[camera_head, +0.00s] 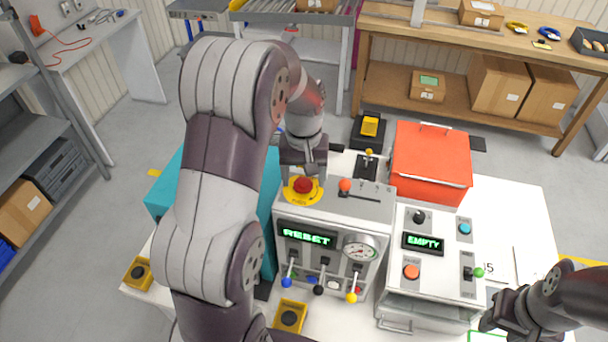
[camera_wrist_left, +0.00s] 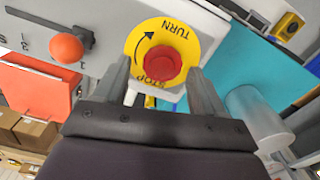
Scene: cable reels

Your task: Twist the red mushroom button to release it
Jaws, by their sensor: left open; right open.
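The red mushroom button (camera_head: 303,185) sits on a yellow round plate on top of the grey console (camera_head: 375,208). In the left wrist view the red button (camera_wrist_left: 163,63) is on its yellow plate (camera_wrist_left: 187,37), marked TURN and STOP with a curved arrow. My left gripper (camera_head: 303,168) is just above the button. In the wrist view its open fingers (camera_wrist_left: 160,88) lie to either side of the button's lower part, with gaps; whether they touch it cannot be told. My right gripper (camera_head: 490,318) is at the lower right, away from the button, its fingertips hard to make out.
An orange-red ball knob (camera_head: 345,185) on a slider stands right beside the button. The console display reads RESET (camera_head: 307,234). A second panel reads EMPTY (camera_head: 423,243). A red box (camera_head: 430,163) stands behind, and a teal box (camera_head: 162,191) is left.

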